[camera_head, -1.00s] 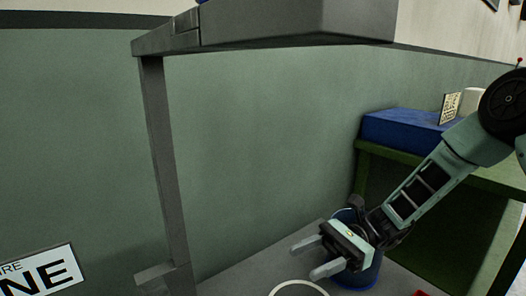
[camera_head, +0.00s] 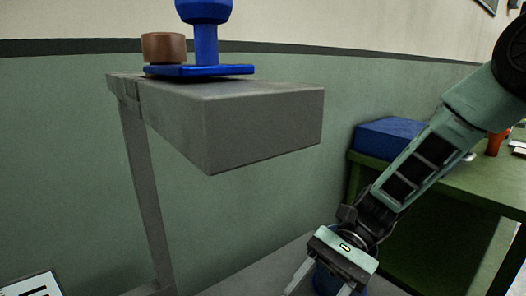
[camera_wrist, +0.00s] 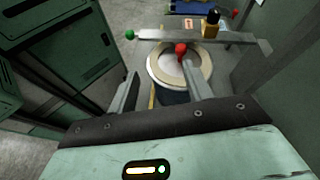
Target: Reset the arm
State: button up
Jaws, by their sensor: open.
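My arm (camera_head: 410,170) reaches down from the upper right in the head view. My gripper (camera_head: 318,288) points down and to the left near the bottom edge, where its fingertips are partly cut off. It also shows in the wrist view (camera_wrist: 161,68), with its two fingers apart and no object held between them. A round blue container (camera_head: 325,282) is behind and below the gripper, mostly hidden by it. In the wrist view a container with a cream rim (camera_wrist: 153,72) lies beyond the fingers.
A grey shelf (camera_head: 250,125) stands left of my arm, bearing a blue stand (camera_head: 205,45) and a brown cylinder (camera_head: 163,47). A green table (camera_head: 480,190) with a blue box (camera_head: 385,138) is at the right. A grey bar with coloured knobs (camera_wrist: 235,38) crosses beyond the fingers.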

jog(key=s+d+r+n+t+h+p, duration=0.3)
jog(key=s+r+n+t+h+p, duration=0.1)
jog(key=s+r+n+p, duration=0.1)
jog(key=s+d+r+n+t+h+p, duration=0.3)
jog(key=s+r+n+t+h+p, duration=0.2)
jog(key=r+n+p, duration=0.3)
notch_tip(320, 180, up, 4)
jog(key=shift+s+f+n, duration=0.15)
jog(key=shift+s+n, duration=0.3)
jog(key=shift+n, duration=0.65)
jog(key=shift+d, duration=0.1)
